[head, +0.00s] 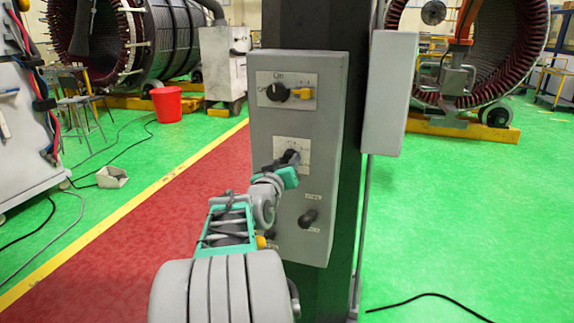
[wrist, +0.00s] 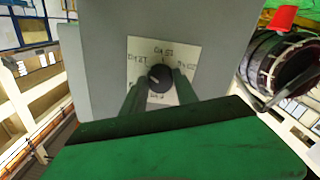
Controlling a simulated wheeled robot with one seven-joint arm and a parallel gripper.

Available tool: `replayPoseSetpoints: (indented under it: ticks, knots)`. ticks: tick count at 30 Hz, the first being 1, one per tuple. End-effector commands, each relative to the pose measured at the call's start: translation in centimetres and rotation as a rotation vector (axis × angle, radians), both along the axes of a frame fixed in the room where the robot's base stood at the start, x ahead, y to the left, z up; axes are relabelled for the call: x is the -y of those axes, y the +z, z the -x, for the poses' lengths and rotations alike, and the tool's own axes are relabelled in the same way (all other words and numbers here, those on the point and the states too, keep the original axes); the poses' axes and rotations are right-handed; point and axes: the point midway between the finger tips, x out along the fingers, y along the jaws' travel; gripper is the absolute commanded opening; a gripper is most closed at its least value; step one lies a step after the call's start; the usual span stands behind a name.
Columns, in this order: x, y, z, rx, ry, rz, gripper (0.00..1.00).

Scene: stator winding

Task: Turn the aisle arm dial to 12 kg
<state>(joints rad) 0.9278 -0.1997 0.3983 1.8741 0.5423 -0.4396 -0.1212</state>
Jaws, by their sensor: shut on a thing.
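The dial is a round black knob (wrist: 160,77) on a pale label plate (wrist: 143,50) on the grey panel. Small handwritten-looking marks surround it at the top, left, right and bottom; I cannot read them surely. A small light mark shows on the knob's left part. My gripper (wrist: 160,84) has its two green fingers on either side of the knob, shut on it. In the head view my gripper (head: 289,164) reaches the middle plate of the grey control box (head: 330,130) and covers part of the dial and plate.
Above the dial is a black rotary switch (head: 278,91) with a yellow piece beside it. Below right is another dark knob (head: 308,218). A second grey box (head: 390,95) sits on the dark column's right. A red bucket (head: 167,104) stands on the green floor.

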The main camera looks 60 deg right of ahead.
Motion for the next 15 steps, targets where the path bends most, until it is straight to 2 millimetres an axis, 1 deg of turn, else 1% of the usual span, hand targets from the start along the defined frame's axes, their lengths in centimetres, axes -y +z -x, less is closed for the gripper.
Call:
replayPoseSetpoints:
  ticks: [5, 6, 13, 15]
  knots:
    - [0.01, -0.16, 0.05, -0.003, -0.001, -0.003, 0.00]
    - [0.01, -0.16, 0.05, -0.003, -0.001, -0.003, 0.39]
    - [0.00, -0.08, 0.02, -0.002, -0.001, -0.002, 0.57]
    - [0.00, -0.06, 0.00, -0.002, 0.000, -0.001, 0.57]
